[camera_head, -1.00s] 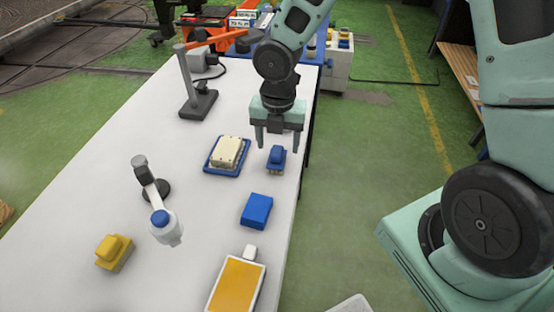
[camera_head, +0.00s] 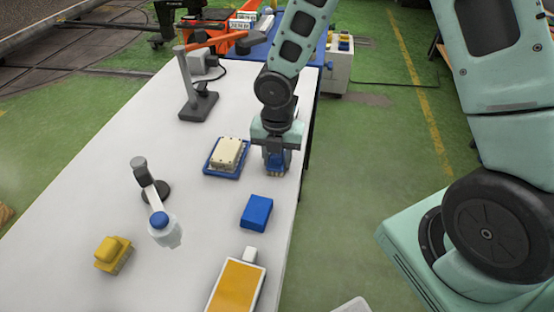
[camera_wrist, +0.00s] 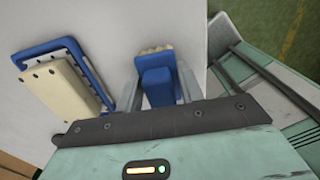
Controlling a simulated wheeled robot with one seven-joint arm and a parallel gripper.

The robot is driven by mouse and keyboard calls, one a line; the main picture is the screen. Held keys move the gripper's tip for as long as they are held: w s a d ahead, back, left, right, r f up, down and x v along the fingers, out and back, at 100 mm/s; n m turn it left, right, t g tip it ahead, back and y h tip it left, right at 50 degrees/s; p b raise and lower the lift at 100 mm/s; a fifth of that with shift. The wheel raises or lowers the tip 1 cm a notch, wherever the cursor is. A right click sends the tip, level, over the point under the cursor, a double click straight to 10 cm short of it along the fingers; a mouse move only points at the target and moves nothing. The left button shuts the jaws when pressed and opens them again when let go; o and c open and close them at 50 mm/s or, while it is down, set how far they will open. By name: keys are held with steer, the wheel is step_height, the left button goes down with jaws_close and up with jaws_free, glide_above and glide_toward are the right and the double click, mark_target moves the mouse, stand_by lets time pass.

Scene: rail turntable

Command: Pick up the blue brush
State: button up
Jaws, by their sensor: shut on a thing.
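The blue brush (camera_head: 276,166) stands on the white table near its right edge, with pale bristles at its base. In the wrist view the blue brush (camera_wrist: 157,86) sits between the two fingers, bristles toward the top of the picture. My gripper (camera_head: 275,160) is lowered over it and shut on its blue handle. The wrist view shows my gripper (camera_wrist: 158,92) with a finger on each side of the brush. The fingers hide part of the brush in the head view.
A blue tray (camera_head: 209,169) with a cream block (camera_head: 227,152) lies just left.

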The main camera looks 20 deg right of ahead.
step_height(320, 180, up, 10)
steer(key=shift+r+p, duration=0.1)
steer(key=shift+p, duration=0.65)
steer(key=shift+o, duration=0.6)
